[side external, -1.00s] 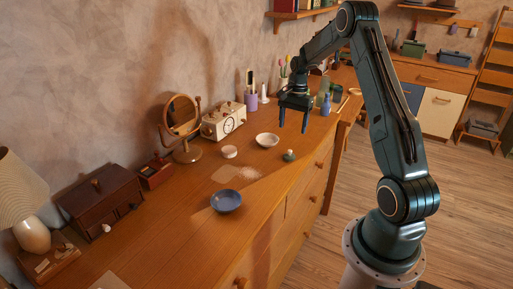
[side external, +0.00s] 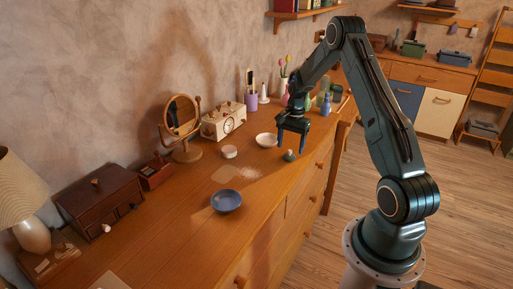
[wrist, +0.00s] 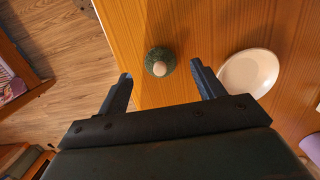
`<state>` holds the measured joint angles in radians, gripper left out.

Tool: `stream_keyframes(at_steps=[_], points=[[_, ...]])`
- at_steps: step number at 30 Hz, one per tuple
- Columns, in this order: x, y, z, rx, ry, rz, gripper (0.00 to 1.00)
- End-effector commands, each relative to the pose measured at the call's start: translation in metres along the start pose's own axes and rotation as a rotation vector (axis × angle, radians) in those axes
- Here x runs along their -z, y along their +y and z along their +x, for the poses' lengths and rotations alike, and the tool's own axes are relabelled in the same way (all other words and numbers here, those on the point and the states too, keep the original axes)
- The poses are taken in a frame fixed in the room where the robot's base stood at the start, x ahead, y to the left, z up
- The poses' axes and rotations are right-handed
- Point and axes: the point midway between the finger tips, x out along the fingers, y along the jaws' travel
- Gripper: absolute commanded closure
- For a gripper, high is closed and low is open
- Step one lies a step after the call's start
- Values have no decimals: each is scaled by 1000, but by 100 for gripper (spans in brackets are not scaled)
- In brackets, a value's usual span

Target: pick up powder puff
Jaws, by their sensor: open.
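The powder puff (side external: 289,156) looks like a small, round, dark green puff with a pale knob on top. It sits on the wooden dresser top near its front edge. In the wrist view the puff (wrist: 155,56) lies just beyond the fingertips, between their lines, with its knob facing the camera. My gripper (side external: 291,148) points down above the puff with its fingers apart. In the wrist view my gripper (wrist: 160,72) is open and nothing is between the fingers. I cannot tell the exact height gap to the puff.
A cream bowl (side external: 266,141) stands close beside the puff, near one finger in the wrist view (wrist: 248,74). A small white pot (side external: 229,152), a blue bowl (side external: 226,201) and a mirror (side external: 182,118) stand farther left.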

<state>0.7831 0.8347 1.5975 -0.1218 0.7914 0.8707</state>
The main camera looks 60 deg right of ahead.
Motion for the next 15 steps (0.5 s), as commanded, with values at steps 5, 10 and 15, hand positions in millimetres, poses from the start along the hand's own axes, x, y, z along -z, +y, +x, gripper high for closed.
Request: stream_keyframes(at_steps=[5, 10, 15], points=[[0, 1, 22, -1, -1, 0, 32], [0, 0, 31, 0, 0, 0, 32], [0, 0, 32, 0, 1, 0, 32]])
